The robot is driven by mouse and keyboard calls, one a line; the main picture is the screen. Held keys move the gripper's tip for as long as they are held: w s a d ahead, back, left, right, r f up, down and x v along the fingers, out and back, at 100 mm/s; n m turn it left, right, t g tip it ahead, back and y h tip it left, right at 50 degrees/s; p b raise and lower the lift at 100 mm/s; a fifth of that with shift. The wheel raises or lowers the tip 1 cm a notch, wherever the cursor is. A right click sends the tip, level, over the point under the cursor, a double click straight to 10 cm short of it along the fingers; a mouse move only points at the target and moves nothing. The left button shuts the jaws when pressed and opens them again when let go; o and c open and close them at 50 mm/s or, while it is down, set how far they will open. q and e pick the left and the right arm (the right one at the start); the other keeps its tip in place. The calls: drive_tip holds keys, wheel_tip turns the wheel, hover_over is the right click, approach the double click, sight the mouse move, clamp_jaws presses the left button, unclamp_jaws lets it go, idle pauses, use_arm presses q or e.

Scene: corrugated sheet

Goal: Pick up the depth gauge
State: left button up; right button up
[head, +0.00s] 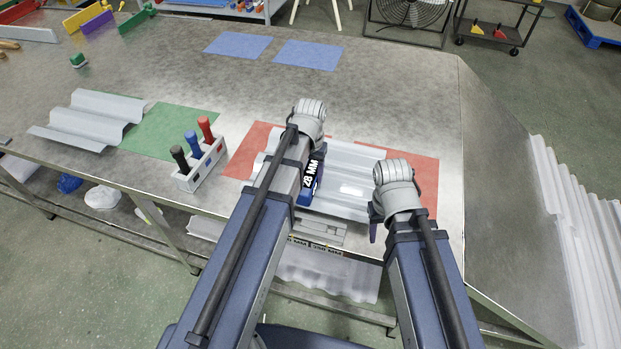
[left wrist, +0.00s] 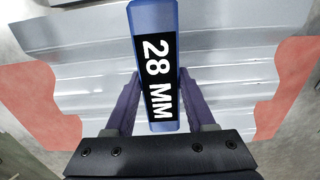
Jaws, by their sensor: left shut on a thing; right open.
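The depth gauge is a blue block with a black label reading "28 MM" (head: 311,176). In the left wrist view the gauge (left wrist: 155,12) stands between the two purple fingers of my left gripper (left wrist: 157,100), which is shut on it. In the head view my left arm hides part of the gauge and most of the left gripper. The gauge is over a corrugated grey sheet (head: 352,160) on a red mat; I cannot tell whether it touches the sheet. My right gripper (head: 376,222) is open near the sheet's right front, largely hidden by its arm.
The red mat (head: 425,172) lies under the sheet. To the left are a rack (head: 190,183) with black, blue and red-handled tools, a green mat (head: 172,131) and another corrugated sheet (head: 90,118). Two blue mats (head: 308,55) lie at the back. The table's middle is clear.

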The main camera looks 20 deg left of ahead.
sight(310, 173)
use_arm(q)
clamp_jaws()
wheel_tip(310, 173, up, 10)
drive_tip(key=p, duration=1)
use_arm(e)
wheel_tip(310, 173, up, 10)
use_arm(q)
drive_tip(key=shift+a, duration=0.1)
use_arm(e)
drive_tip(key=shift+a, duration=0.1)
